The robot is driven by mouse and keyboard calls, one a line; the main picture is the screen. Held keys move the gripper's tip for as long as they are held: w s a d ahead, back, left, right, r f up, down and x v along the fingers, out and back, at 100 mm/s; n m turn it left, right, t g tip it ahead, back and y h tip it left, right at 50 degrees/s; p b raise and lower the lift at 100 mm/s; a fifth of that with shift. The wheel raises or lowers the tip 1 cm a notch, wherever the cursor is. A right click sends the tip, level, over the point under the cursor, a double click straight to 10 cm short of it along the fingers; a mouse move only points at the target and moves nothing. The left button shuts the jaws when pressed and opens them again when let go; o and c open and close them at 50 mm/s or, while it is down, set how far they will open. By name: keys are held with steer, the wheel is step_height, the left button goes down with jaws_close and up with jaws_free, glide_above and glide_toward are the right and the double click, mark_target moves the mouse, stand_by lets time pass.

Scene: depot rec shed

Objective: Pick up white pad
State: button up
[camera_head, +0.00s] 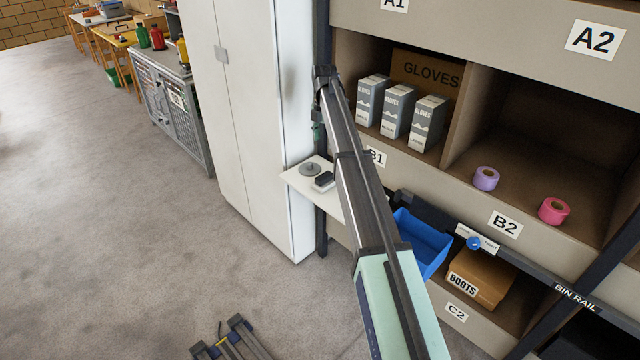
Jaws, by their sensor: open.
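I cannot make out a white pad for certain. A small white shelf (298,182) juts out beside the tall white cabinet. On it are a round grey disc (310,169) with a small raised middle and a small dark block (324,179) with a pale lower edge. My arm runs up from the bottom across the picture and covers the right part of this shelf. I cannot make out my gripper or its fingers. A small dark and green item (318,130) shows by the arm's far end; I cannot tell what it is.
The white cabinet (250,120) stands left of the shelving. Glove boxes (395,110) fill bay B1; purple (486,179) and pink (554,211) rolls sit in B2. A blue bin (425,243) and boots box (480,277) are below. The grey floor at left is open.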

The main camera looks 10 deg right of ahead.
mark_target(324, 175)
step_height(324, 175, down, 16)
steer(key=shift+s+d+f+p, duration=0.1)
steer(key=shift+p, duration=1.1)
jaws_close()
